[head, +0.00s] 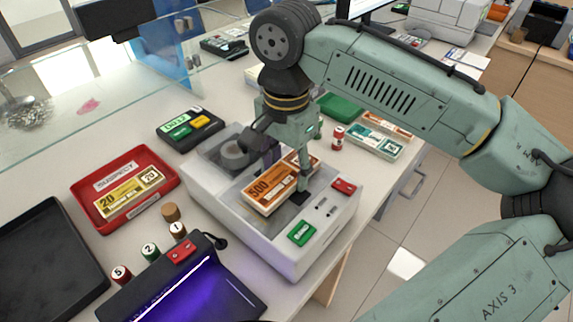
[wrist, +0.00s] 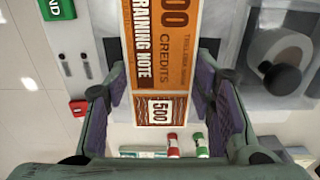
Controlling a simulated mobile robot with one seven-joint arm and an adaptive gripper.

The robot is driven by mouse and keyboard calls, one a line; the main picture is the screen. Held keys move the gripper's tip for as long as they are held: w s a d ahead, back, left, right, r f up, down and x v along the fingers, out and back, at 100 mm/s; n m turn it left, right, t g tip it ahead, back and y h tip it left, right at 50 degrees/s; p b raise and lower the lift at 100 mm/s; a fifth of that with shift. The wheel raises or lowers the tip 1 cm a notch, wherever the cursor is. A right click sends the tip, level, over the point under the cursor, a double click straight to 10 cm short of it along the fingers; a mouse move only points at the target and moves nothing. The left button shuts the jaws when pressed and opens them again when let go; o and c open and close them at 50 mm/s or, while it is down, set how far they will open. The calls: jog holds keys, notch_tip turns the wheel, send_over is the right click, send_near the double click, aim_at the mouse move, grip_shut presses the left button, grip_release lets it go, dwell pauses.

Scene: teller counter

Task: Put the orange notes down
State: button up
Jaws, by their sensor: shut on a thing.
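My gripper (head: 286,178) is shut on the orange notes (head: 265,192), a flat bundle marked 500. It holds them over the grey top of a white machine (head: 235,232). In the wrist view the orange notes (wrist: 165,60) run lengthwise between the two fingers of my gripper (wrist: 162,85). I cannot tell whether their underside touches the machine. Part of the bundle is hidden behind the fingers in the head view.
The machine has a green button (head: 301,233), a red button (head: 344,186) and a round grey roll (head: 234,152). A red tray (head: 80,199) with a 20 bundle and a purple-lit lamp (head: 185,285) stand left. Teal notes (head: 372,142) and small rolls (head: 338,138) lie behind.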

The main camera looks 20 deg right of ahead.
aim_at(286, 173)
jog(key=shift+f, duration=0.1)
jog(key=shift+f, duration=0.15)
jog(key=o, duration=1.3)
notch_tip(286, 173, up, 13)
jog(key=shift+f+b, duration=0.2)
jog(key=shift+b, duration=0.25)
